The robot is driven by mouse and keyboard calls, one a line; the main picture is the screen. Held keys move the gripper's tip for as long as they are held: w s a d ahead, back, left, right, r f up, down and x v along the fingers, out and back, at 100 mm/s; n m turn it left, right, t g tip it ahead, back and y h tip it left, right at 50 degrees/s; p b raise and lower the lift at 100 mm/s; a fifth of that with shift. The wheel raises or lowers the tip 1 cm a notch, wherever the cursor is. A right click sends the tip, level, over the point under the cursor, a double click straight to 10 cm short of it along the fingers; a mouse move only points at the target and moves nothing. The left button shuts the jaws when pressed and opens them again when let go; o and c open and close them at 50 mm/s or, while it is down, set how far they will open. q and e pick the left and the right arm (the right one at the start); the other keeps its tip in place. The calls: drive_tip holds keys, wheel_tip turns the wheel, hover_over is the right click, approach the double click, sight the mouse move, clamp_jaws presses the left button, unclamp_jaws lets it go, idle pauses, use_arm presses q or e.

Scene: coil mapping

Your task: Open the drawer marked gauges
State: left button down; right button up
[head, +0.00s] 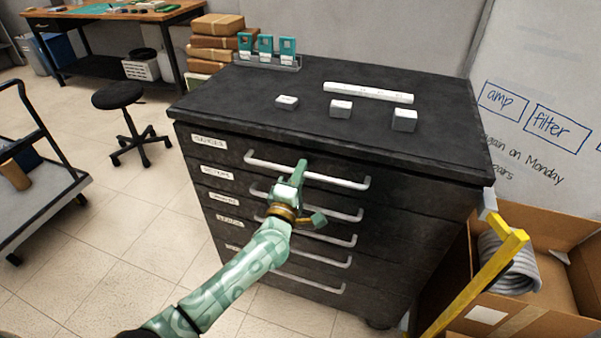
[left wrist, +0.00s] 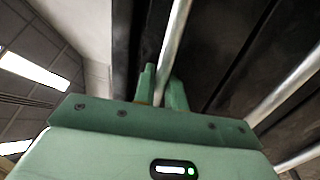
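A black drawer cabinet (head: 400,240) stands ahead with several stacked drawers, each with a pale bar handle and a small white label at its left. The top label (head: 209,142) is blurred but may read gauges; the lower ones are too small to read surely. My left gripper (head: 298,172) is at the top drawer's handle (head: 345,182). In the left wrist view, that handle (left wrist: 176,40) runs between the two close fingers (left wrist: 160,88), which look shut on it. The top drawer looks flush with the others. My right gripper is not in view.
White blocks and a white bar (head: 368,91) lie on the cabinet top, with a rack of teal items (head: 267,52) behind. A yellow bar (head: 485,270) and an open cardboard box (head: 560,235) stand right. A stool (head: 118,95) and cart (head: 40,205) stand left, with clear floor between.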

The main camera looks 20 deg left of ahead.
use_arm(q)
drive_tip(key=shift+s, duration=0.1)
